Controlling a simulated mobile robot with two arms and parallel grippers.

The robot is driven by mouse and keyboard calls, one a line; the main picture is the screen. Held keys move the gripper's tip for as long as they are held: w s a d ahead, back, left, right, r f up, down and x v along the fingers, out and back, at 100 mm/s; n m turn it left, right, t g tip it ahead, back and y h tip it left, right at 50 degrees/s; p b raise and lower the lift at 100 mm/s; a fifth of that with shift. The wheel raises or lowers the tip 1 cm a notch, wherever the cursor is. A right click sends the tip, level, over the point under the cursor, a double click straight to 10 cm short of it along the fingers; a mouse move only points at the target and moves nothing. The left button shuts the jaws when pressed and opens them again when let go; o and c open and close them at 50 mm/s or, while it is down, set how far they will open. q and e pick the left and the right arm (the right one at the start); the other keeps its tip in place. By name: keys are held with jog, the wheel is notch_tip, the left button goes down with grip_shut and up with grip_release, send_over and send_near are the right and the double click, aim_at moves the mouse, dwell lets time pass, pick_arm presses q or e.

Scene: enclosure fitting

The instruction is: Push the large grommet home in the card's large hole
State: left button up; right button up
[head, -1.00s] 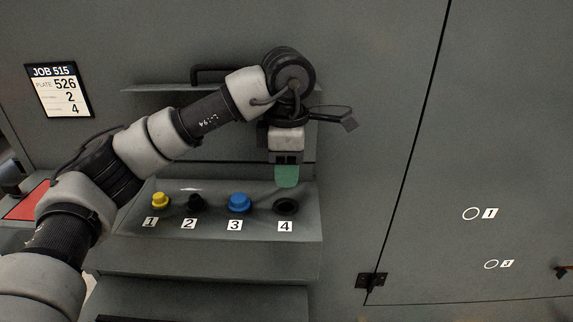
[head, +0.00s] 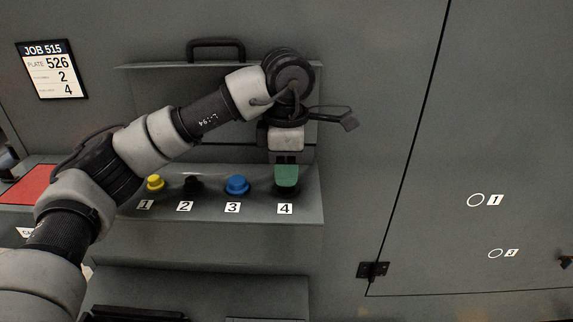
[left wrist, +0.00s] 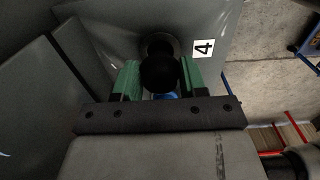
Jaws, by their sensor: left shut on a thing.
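The large black grommet (head: 287,190) is at spot 4 on the sloped rack, mostly covered by my left gripper (head: 287,178) in the head view. The left wrist view shows the grommet's dark round body (left wrist: 158,66) between the two green fingers of my left gripper (left wrist: 158,82), which is shut on it. A lighter ring shows behind it, beside label 4. The card (head: 52,70) on the wall at upper left reads JOB 515, plate 526, 2 and 4; its smaller words are unreadable. My right gripper is not in view.
The rack (head: 250,211) also holds a yellow piece (head: 155,183) at 1, a black one (head: 193,185) at 2 and a blue one (head: 237,185) at 3. The right panel bears ringed marks 1 (head: 475,200) and 3 (head: 495,253). A handle (head: 215,48) is behind my arm.

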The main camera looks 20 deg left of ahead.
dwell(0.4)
pick_arm(q)
jog(key=shift+b, duration=0.5)
dwell(0.8)
jog(key=shift+f+b, duration=1.35)
jog(key=shift+f, duration=0.25)
jog(key=o, duration=1)
